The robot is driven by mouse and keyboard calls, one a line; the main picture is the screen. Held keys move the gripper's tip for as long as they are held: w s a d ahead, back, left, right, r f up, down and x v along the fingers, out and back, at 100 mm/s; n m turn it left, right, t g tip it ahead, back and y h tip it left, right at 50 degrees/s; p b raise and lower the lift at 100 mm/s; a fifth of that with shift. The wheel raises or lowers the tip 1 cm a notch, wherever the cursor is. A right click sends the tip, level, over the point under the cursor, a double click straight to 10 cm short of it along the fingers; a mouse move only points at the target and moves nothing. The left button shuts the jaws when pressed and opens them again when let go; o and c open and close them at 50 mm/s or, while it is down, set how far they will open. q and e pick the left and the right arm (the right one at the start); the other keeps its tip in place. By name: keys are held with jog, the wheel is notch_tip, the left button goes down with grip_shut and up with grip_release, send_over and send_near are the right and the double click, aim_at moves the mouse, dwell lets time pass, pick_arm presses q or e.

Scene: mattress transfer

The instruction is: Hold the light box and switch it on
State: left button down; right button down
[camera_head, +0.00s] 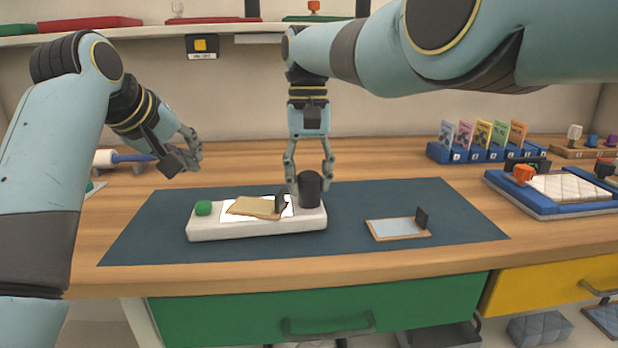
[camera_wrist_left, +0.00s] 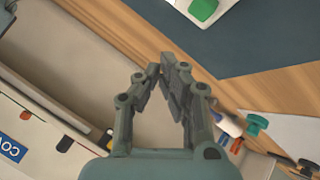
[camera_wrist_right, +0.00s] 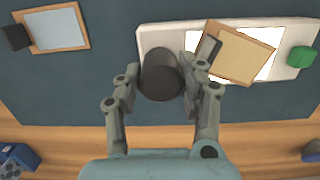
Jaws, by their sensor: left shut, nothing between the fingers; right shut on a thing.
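The light box (camera_head: 240,230) is a white slab lying on the dark blue mat, with a lit white panel (camera_head: 232,212). A green button (camera_head: 203,208) sits at its left end and a black cylindrical knob (camera_head: 309,190) at its right end. A wooden framed slide (camera_head: 255,207) with a dark tab lies tilted over the panel. My right gripper (camera_head: 309,182) is shut on the black knob from above; the right wrist view shows the knob (camera_wrist_right: 160,76) between its fingers. My left gripper (camera_head: 184,160) is shut and empty, above the table behind and left of the box.
A second framed slide (camera_head: 398,229) lies on the mat (camera_head: 460,215), right of the box. A blue rack of colored cards (camera_head: 485,150) and a blue tray with a quilted pad (camera_head: 570,190) stand at right. A roller stand (camera_head: 125,160) is at left.

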pick_arm(q)
jog(key=shift+r, duration=0.3)
pick_arm(e)
jog(key=c, duration=0.7)
grip_release()
